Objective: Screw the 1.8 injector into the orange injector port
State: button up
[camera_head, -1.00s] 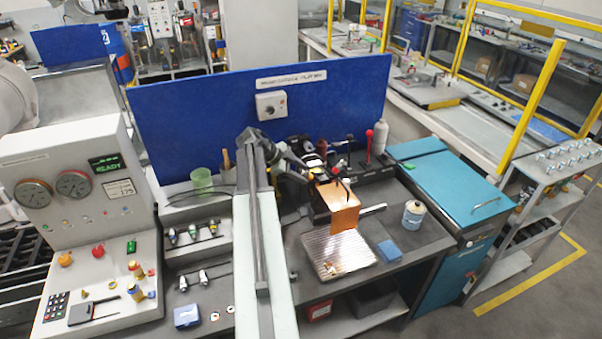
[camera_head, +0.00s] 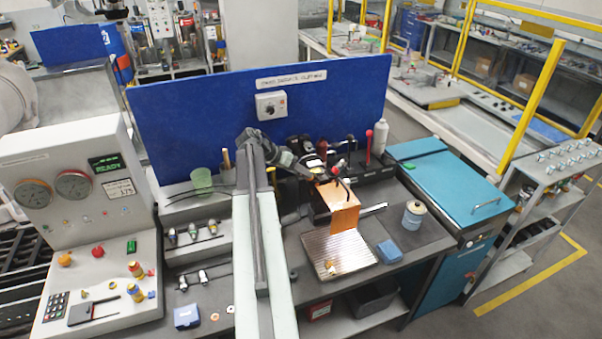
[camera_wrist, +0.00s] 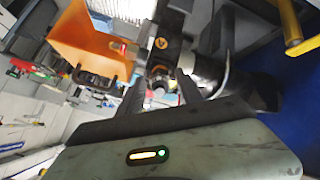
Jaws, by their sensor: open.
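The orange port plate (camera_head: 344,217) stands upright at the back of a ribbed metal tray. It also shows at the upper left of the wrist view (camera_wrist: 85,48). My gripper (camera_head: 342,184) is just above and behind the plate in the head view. In the wrist view my gripper (camera_wrist: 161,88) is open, with the fingers apart and a dark block marked with an orange triangle (camera_wrist: 161,43) beyond them. A small metallic part shows between the fingertips; I cannot tell whether it is an injector. Several injectors (camera_head: 192,232) lie on racks at the left; their sizes are unreadable.
The ribbed tray (camera_head: 325,262) lies in front of the plate, with a small light object on it.

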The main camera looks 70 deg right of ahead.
jog(key=n, duration=1.1)
jog(key=shift+n, duration=0.4)
jog(key=shift+c, duration=0.3)
grip_shut()
